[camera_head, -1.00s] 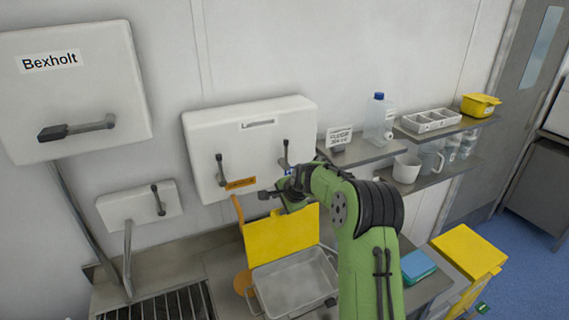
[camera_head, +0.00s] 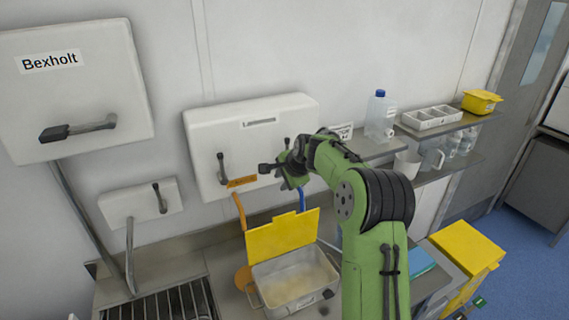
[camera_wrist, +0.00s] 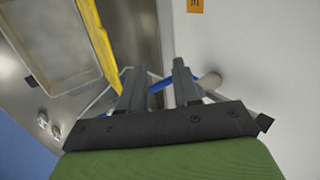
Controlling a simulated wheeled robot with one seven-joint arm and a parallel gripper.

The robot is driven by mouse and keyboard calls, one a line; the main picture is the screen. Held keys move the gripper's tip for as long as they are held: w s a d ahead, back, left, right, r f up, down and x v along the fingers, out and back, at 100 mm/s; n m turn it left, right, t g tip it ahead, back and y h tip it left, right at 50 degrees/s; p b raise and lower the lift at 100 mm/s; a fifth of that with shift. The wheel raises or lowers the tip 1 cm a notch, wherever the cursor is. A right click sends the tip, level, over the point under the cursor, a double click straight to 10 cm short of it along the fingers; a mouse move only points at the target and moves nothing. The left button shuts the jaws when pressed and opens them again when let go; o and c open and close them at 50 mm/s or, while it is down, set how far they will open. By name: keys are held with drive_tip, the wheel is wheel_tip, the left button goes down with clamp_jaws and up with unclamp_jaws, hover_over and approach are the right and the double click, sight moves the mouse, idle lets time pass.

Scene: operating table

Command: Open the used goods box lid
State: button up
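A grey box (camera_head: 328,274) sits on the counter, and its yellow lid (camera_head: 283,234) stands raised along the back edge, leaving the inside visible. The box rim (camera_wrist: 55,92) and the yellow lid edge (camera_wrist: 97,38) show at the upper left of the wrist view. My gripper (camera_head: 268,168) is above and behind the lid, in front of the white wall unit, apart from the lid. In the wrist view my gripper (camera_wrist: 158,72) has its two fingers apart with no object seen held. A blue tube (camera_wrist: 207,82) passes behind the fingers.
The white wall unit (camera_head: 215,125) with levers is close behind my gripper. Orange and blue tubes hang below it. A second yellow-topped bin (camera_head: 466,246) stands at right. Shelves at right hold a bottle (camera_head: 380,118), a white tray (camera_head: 432,118) and a yellow container (camera_head: 482,101).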

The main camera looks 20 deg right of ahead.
drive_tip(key=r, duration=0.6)
drive_tip(key=shift+s, duration=0.3)
drive_tip(key=b+v, duration=0.1)
drive_tip(key=v, duration=1.4)
drive_tip(key=shift+s+r, duration=0.2)
drive_tip(key=shift+r, duration=0.1)
drive_tip(key=s+a+f+n+g+h+b, duration=0.1)
drive_tip(key=s+a+f+n+b, duration=0.3)
drive_tip(key=s+a, duration=0.35)
drive_tip(key=s+a+f+n+h+b, duration=0.1)
drive_tip(key=s+a+f+n, duration=0.45)
drive_tip(key=s, duration=0.25)
drive_tip(key=s+a+f+n+y+b, duration=0.1)
drive_tip(key=s+f+n+b, duration=0.2)
drive_tip(key=s+f+n, duration=0.4)
drive_tip(key=s+f, duration=0.5)
drive_tip(key=s, duration=0.4)
drive_tip(key=shift+g, duration=0.4)
